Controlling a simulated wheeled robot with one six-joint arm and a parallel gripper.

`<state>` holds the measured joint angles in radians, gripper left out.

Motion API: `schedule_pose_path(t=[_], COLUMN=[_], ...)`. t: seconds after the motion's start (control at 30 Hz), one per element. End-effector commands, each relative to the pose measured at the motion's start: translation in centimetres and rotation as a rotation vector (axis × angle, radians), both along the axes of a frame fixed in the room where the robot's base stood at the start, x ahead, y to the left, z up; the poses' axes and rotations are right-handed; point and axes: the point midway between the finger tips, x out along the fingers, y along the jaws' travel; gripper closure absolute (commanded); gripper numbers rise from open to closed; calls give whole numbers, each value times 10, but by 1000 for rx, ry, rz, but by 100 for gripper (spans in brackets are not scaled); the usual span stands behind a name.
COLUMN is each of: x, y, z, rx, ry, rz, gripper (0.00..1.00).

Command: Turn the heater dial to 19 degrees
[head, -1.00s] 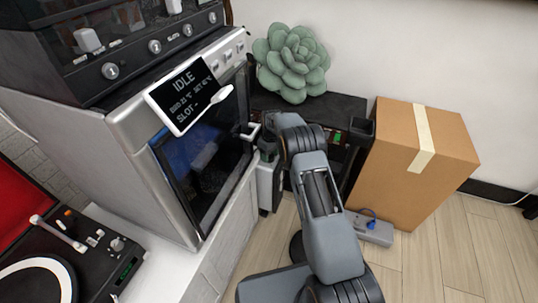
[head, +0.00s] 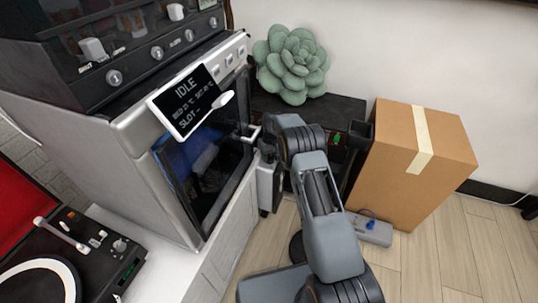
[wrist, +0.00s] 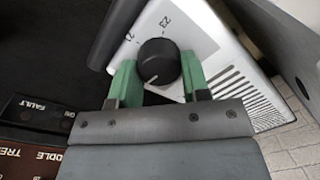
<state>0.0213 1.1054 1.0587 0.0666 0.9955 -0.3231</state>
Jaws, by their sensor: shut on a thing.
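The heater is a white case (wrist: 226,52) with dark slots; in the head view a small part of it (head: 268,185) shows beside the white cabinet, behind my arm. Its black round dial (wrist: 158,62) sits on the top face in the wrist view. The numbers 21 and 23 are readable above and left of the dial. The dial's white mark points down and slightly left in that picture, away from both numbers. My gripper (wrist: 159,72) is shut on the dial, one green finger on each side. Other scale numbers are hidden. In the head view my gripper's fingers cannot be made out.
A silver machine with an IDLE screen (head: 185,100) stands close left of my arm, its handle near my wrist. A dark unit (head: 330,115) bears a green succulent (head: 291,64). A cardboard box (head: 405,165) and a grey power strip (head: 370,228) are on the right floor.

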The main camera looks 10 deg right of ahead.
Motion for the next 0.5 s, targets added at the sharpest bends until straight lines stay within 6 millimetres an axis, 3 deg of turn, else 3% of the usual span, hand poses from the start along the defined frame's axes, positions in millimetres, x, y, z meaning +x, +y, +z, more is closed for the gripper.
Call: schedule_pose_path(t=[0.5], x=[0], y=[-1], z=[1], rx=[2], ry=[-3], rz=[-326], gripper=[81])
